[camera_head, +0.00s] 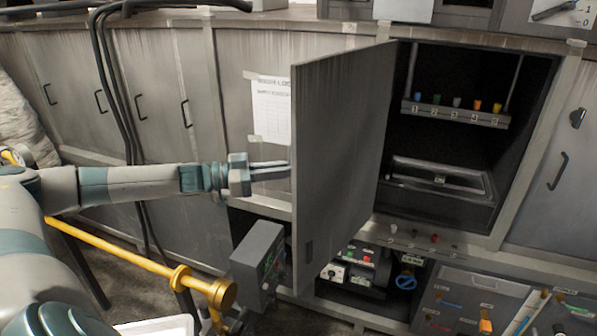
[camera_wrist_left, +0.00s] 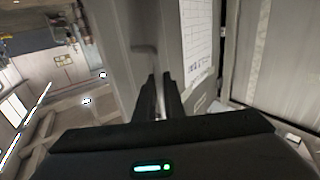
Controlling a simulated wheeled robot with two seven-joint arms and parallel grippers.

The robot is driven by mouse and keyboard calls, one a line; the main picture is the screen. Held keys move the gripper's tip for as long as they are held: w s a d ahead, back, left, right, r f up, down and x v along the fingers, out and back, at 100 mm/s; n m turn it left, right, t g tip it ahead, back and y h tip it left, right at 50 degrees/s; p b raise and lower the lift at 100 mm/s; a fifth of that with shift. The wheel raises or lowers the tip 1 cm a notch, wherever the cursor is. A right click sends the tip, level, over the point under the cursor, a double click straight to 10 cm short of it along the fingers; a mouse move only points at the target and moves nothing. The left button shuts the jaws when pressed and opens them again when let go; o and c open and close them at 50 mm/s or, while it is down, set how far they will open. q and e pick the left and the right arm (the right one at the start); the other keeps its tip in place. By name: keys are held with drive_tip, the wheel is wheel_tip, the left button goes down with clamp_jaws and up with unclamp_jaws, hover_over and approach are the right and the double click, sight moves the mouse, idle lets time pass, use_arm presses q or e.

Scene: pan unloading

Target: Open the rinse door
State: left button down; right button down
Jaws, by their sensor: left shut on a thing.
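The rinse door (camera_head: 342,150) is a tall grey panel standing swung out from its cabinet, well open, with the dark compartment showing to its right. My left gripper (camera_head: 288,164) reaches in from the left to the outer face of the door. Its fingers are shut on the door's handle, which the door edge hides in the head view. In the left wrist view, the narrow dark fingers (camera_wrist_left: 165,97) are close together beside the grey handle (camera_wrist_left: 146,50) and the door panel (camera_wrist_left: 118,60). My right gripper is not in view.
Inside the compartment are a shelf (camera_head: 455,115) with several coloured, numbered items and a tray (camera_head: 440,178) below. A grey control box (camera_head: 257,258) stands below the door's left side. A paper sheet (camera_head: 271,112) hangs on the panel behind. Black cables (camera_head: 103,70) run down at left.

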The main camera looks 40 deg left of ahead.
use_arm(q)
drive_tip(key=a, duration=0.3)
drive_tip(key=a+p, duration=0.1)
drive_tip(key=shift+w+a+r, duration=0.15)
drive_tip(key=shift+w+a, duration=0.2)
drive_tip(key=shift+w, duration=0.05)
drive_tip(key=c, duration=2.1)
unclamp_jaws()
drive_tip(key=shift+w+d, duration=0.1)
drive_tip(key=shift+w, duration=0.05)
